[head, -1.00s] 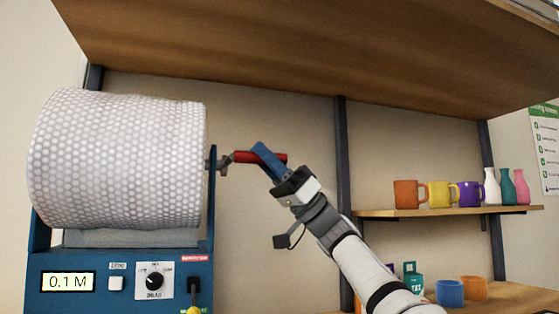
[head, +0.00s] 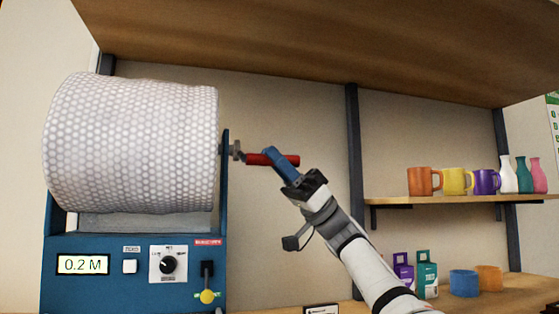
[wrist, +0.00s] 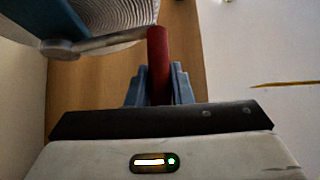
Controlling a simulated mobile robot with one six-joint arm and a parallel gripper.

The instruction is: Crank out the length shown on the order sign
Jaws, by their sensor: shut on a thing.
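A large roll of white bubble wrap (head: 130,143) sits in a blue dispenser (head: 140,245) at the left of the head view. Its display (head: 83,265) reads 0.2 M. A crank with a red handle (head: 285,160) sticks out from the roll's right side. My gripper (head: 275,158) is shut on the red handle; in the wrist view the red handle (wrist: 158,60) stands between the blue fingers (wrist: 158,88). No order sign with a readable length shows.
Mugs and vases stand on a shelf (head: 450,201) at right. A wide wooden shelf (head: 300,40) hangs overhead. Boxes (head: 427,275) and cups stand lower right.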

